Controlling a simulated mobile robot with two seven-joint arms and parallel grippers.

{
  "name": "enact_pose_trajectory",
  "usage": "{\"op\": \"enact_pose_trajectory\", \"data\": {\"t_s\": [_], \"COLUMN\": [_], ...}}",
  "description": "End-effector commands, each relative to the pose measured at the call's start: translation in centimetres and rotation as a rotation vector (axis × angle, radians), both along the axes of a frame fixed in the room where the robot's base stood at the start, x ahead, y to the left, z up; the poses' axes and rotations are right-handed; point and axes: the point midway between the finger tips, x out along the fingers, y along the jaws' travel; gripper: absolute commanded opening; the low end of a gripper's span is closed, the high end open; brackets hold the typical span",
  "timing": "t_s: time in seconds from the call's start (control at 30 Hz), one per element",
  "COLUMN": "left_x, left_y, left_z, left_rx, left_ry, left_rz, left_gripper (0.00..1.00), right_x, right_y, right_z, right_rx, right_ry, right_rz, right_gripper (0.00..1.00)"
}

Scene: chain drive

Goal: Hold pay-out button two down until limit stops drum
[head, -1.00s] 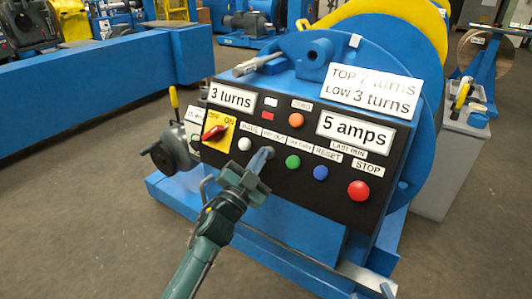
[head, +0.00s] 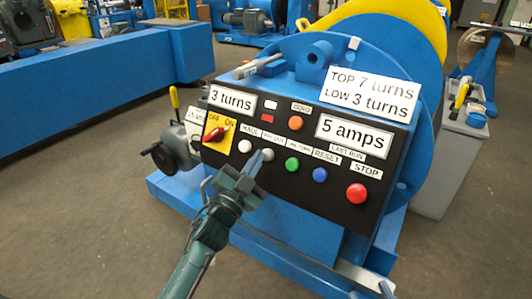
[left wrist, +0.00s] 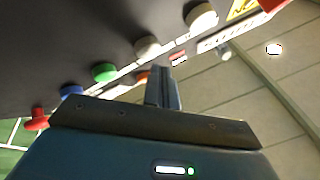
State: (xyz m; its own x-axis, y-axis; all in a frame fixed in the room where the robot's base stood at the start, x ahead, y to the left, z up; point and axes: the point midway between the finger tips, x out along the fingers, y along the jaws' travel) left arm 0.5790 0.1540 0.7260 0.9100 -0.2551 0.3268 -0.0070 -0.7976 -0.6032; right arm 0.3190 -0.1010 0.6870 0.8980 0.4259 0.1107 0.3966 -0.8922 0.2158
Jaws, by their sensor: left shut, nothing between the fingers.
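The blue machine's black control panel (head: 315,185) faces me. The grey pay-out button (head: 267,155) sits between the white haul button (head: 245,146) and the green one-turn button (head: 292,164). The pay-out button also shows in the left wrist view (left wrist: 147,47). My left gripper (head: 256,160) is shut and empty, its tips just short of that button; they look apart from it in the left wrist view (left wrist: 161,72). The turns display (head: 232,98) reads 3 turns, the amps display (head: 353,136) 5 amps. A plate (head: 372,93) reads TOP 7 turns, LOW 3 turns. My right gripper is not in view.
Also on the panel are a red switch on a yellow plate (head: 228,142), an orange button (head: 295,123), a blue reset button (head: 320,174) and a red stop button (head: 357,194). A long blue beam (head: 90,95) lies at left. The floor in front is clear.

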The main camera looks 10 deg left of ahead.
Motion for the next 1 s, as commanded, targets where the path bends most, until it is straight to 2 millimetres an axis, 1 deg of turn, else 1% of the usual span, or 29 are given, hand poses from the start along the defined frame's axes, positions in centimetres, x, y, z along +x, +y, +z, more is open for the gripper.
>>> {"op": "enact_pose_trajectory", "data": {"t_s": [0.1,0.23,0.4,0.63,0.8,1.0], "left_x": [0.0,-0.4,-1.8,-3.6,-4.2,-4.2], "left_y": [0.0,0.2,0.7,1.3,1.5,1.5], "left_z": [0.0,0.4,1.2,2.2,2.3,2.2], "left_rx": [0.0,0.0,-0.002,-0.001,0.0,0.0], "left_ry": [0.0,0.001,0.002,0.001,0.001,0.0], "left_rz": [0.0,0.001,0.001,0.0,0.001,0.0], "left_gripper": [0.0,0.0,0.0,0.0,0.0,0.0], "right_x": [0.0,0.0,0.0,0.1,0.1,0.1], "right_y": [0.0,0.0,0.0,0.0,0.0,0.0], "right_z": [0.0,0.8,2.3,3.9,4.1,4.1], "right_rx": [0.0,0.0,0.0,0.001,0.001,0.001], "right_ry": [-0.002,-0.009,-0.008,-0.007,-0.007,-0.007], "right_rz": [0.0,0.001,0.0,-0.001,-0.001,-0.001], "right_gripper": [0.36,0.36,0.36,0.36,0.36,0.36]}}
